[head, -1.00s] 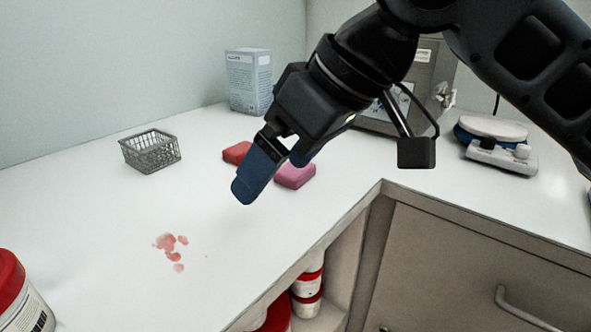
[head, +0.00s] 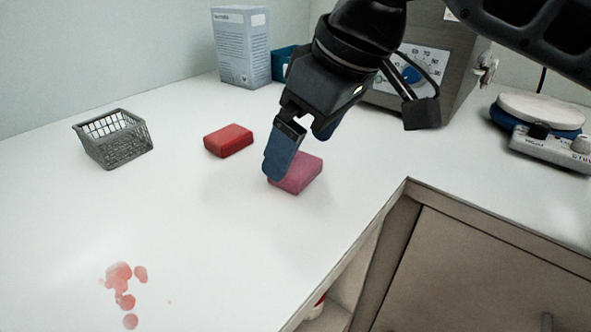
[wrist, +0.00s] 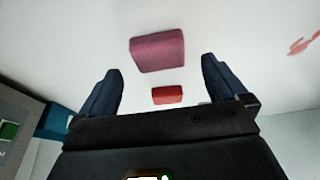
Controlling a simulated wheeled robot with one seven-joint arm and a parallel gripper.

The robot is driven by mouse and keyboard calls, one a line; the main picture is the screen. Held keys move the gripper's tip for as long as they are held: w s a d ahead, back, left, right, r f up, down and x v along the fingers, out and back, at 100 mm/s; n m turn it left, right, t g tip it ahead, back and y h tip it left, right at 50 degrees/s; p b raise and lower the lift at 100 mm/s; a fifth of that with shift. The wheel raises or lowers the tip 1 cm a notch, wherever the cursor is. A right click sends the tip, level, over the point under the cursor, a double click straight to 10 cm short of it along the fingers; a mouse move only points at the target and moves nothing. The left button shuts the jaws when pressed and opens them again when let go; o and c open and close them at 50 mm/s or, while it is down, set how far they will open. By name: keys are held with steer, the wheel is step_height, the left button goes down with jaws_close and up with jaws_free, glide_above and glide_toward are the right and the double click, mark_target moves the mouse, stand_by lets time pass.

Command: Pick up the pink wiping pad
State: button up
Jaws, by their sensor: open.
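The pink wiping pad (head: 300,176) lies flat on the white worktop, partly hidden by a finger in the head view. In the wrist view the pink pad (wrist: 157,50) shows ahead of the fingers, between their lines. My gripper (head: 302,150) is open and empty, angled down above and in front of the pad. Its two blue fingers stand well apart in the wrist view (wrist: 163,85). I cannot tell from the head view whether a finger touches the pad.
A red pad (head: 229,140) lies to the left of the pink one. A grey wire basket (head: 115,140) and a blue-white box (head: 241,48) stand further back. Red stains (head: 121,285) mark the front left. The worktop's edge (head: 345,262) is at front right. A grey machine (head: 455,75) stands behind.

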mark_target(297, 164)
steer(key=shift+x, duration=1.55)
steer(key=c, duration=1.1)
steer(key=shift+r, duration=0.15)
step_height(297, 164, up, 4)
steer(key=shift+d+r+p, duration=0.2)
steer(key=shift+r+p, duration=0.05)
steer(key=shift+p, duration=0.2)
steer(key=s+d+r, duration=0.1)
steer(key=d+r, duration=0.2)
steer(key=d, duration=0.2)
steer(key=s+d+r+p, duration=0.1)
steer(key=d+r, duration=0.2)
steer(key=d, duration=0.3)
